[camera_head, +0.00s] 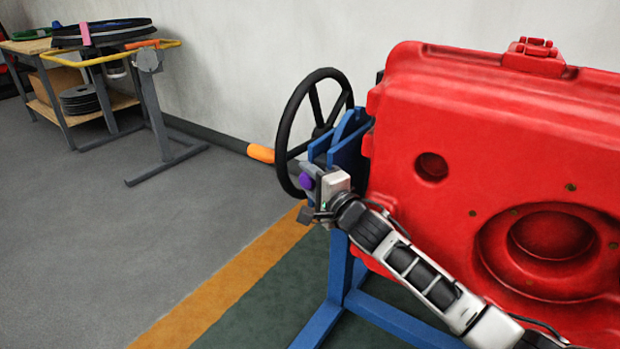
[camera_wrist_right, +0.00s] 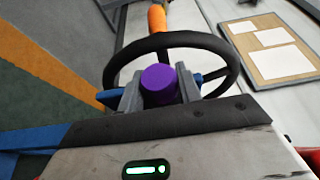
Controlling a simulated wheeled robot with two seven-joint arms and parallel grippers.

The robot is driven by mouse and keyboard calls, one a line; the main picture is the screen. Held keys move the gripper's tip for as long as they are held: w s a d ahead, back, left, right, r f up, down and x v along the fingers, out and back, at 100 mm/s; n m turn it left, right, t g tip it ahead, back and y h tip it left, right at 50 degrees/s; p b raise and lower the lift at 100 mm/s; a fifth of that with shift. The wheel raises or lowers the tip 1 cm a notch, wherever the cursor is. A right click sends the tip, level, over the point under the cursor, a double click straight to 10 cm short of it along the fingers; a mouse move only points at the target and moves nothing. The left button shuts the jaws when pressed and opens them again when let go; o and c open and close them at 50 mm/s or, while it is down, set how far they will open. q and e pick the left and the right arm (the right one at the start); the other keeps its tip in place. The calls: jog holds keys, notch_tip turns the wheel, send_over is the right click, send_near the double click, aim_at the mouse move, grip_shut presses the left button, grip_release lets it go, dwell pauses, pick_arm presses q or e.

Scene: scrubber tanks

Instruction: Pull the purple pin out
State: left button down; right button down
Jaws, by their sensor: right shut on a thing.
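The purple pin (camera_head: 306,181) shows as a small purple knob at the blue bracket (camera_head: 347,143), beside the black handwheel (camera_head: 290,117). My right gripper (camera_head: 311,187) reaches it from the lower right. In the right wrist view the purple pin's round head (camera_wrist_right: 159,85) sits between the two grey fingers of my right gripper (camera_wrist_right: 160,90), which are shut on it. The handwheel's rim (camera_wrist_right: 165,41) passes just beyond the pin. The pin's shaft is hidden, so I cannot tell how deep it sits. My left gripper is not in view.
A large red tank (camera_head: 440,150) stands on a blue frame (camera_head: 340,265) at the right, close to my right arm. An orange-handled bar (camera_head: 261,153) lies behind the wheel. A workbench (camera_head: 75,115) and stand (camera_head: 158,120) are at the far left. The grey floor between is clear.

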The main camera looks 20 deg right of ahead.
jog(key=s+a, duration=0.1)
jog(key=s+a+p, duration=0.1)
jog(key=a, duration=0.1)
jog(key=shift+s+a, duration=0.3)
jog(key=shift+s, duration=0.05)
jog(key=c, duration=1)
grip_release()
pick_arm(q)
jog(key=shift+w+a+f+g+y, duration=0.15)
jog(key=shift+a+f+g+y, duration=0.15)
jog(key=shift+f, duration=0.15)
pick_arm(e)
jog(key=shift+o, duration=0.2)
pick_arm(q)
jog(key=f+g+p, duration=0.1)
jog(key=p, duration=0.1)
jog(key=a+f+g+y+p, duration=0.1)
jog(key=p, duration=0.1)
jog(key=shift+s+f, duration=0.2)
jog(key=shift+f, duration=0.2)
pick_arm(e)
jog(key=v, duration=1.6)
jog(key=shift+d, duration=0.15)
